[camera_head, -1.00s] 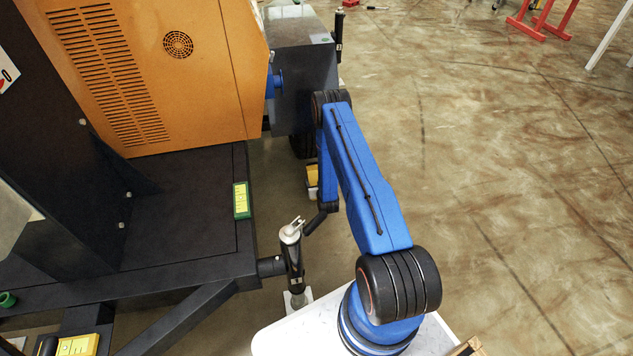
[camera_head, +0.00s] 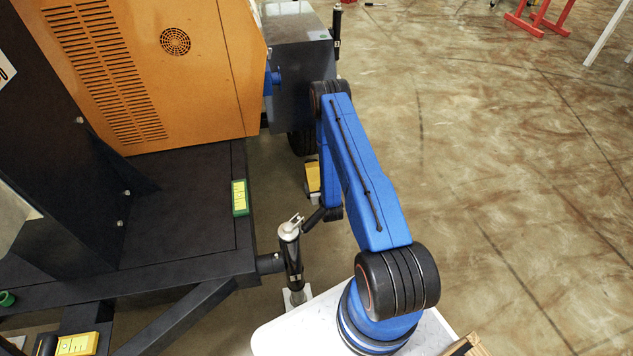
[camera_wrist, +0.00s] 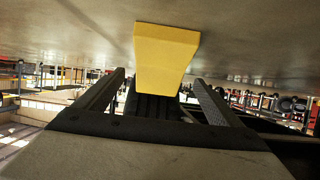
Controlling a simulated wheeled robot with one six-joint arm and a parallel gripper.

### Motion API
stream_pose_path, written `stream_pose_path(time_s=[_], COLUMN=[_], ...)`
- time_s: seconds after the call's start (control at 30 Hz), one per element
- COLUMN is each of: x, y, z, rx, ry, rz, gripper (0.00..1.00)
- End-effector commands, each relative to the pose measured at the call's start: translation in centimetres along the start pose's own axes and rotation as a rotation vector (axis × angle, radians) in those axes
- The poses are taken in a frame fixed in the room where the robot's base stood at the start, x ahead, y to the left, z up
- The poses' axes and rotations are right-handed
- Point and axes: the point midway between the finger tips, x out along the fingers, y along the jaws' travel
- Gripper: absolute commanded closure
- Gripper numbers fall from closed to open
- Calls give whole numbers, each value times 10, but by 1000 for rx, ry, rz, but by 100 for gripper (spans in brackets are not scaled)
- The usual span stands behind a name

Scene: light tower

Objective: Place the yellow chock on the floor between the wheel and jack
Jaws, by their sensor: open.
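The yellow chock (camera_head: 312,177) stands on the floor beside the dark wheel (camera_head: 304,142) under the grey box, on the wheel's side toward the jack (camera_head: 290,252). My blue arm covers part of the chock in the head view. In the wrist view, which looks upside down, the chock (camera_wrist: 166,55) shows against the floor, centred between the fingertips of my gripper (camera_wrist: 160,80). The dark wheel tread (camera_wrist: 155,107) is behind it. My fingers are spread on both sides, with visible gaps to the chock. The gripper itself is mostly hidden in the head view.
The black trailer frame (camera_head: 195,215) with the orange housing (camera_head: 160,75) fills the left. A green-yellow level (camera_head: 240,198) lies on its deck. A second yellow block (camera_head: 76,345) sits at lower left. Open floor (camera_head: 480,150) lies to the right.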

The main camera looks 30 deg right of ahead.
Motion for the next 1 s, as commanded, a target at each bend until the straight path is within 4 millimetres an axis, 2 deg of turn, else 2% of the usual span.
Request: stream_pose_path(time_s=[0.1, 0.3, 1.0], x=[-18, -32, -35], y=[0, 0, 0], z=[0, 0, 0], rx=[0, 0, 0], ry=[-1, 0, 0], rz=[0, 0, 0], gripper=[11, 11, 11])
